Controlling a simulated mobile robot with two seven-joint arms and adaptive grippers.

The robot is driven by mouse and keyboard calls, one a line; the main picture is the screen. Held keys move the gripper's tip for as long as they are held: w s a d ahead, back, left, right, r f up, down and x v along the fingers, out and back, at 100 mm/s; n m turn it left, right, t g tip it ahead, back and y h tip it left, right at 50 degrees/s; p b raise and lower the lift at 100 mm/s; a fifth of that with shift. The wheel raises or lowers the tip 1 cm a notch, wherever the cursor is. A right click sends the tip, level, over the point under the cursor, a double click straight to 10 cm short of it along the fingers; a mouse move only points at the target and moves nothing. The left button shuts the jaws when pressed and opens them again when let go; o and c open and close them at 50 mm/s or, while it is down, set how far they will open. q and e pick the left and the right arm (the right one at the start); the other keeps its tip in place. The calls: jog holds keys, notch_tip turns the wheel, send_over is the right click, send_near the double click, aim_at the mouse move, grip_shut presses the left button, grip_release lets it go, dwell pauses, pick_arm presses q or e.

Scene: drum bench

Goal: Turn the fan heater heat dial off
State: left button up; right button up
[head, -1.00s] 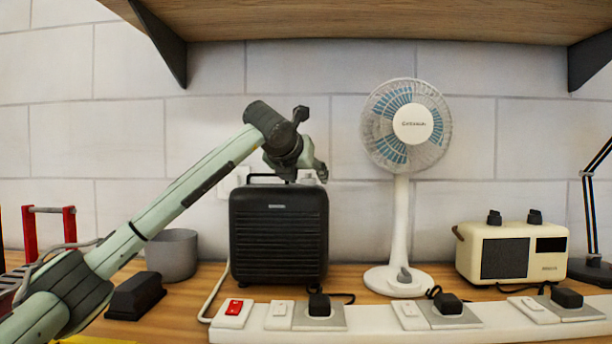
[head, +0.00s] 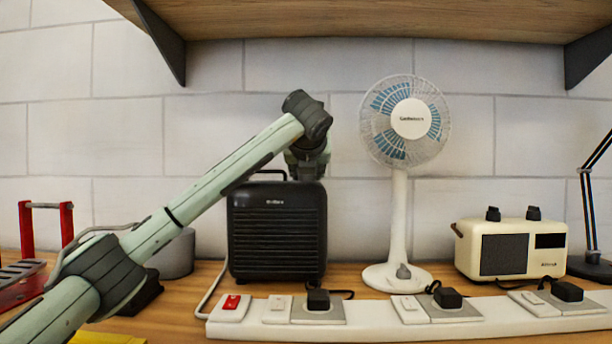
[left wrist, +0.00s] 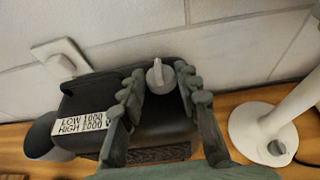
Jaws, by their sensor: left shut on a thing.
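The fan heater (head: 278,235) is a black box with a slatted front and a top handle, standing on the bench near the wall. Its grey heat dial (left wrist: 159,74) sits on the top face in the left wrist view, with its narrow raised grip pointing up the picture. A label (left wrist: 84,123) on the top reads LOW and HIGH. My left gripper (left wrist: 161,88) is over the heater top with a finger on each side of the dial, shut on it. In the head view, the dial is hidden behind my left wrist. My right gripper is out of view.
A white fan (head: 400,200) stands right of the heater, and a cream radio-like box (head: 510,250) stands farther right. A white power strip (head: 380,318) with a red switch runs along the front. A grey pot (head: 175,257) is partly behind my left arm. A shelf overhangs above.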

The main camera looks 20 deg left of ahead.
pick_arm(q)
jog(key=o, duration=1.1)
jog(key=shift+o, duration=0.2)
jog(key=v, duration=1.2)
jog(key=shift+s+f, duration=0.1)
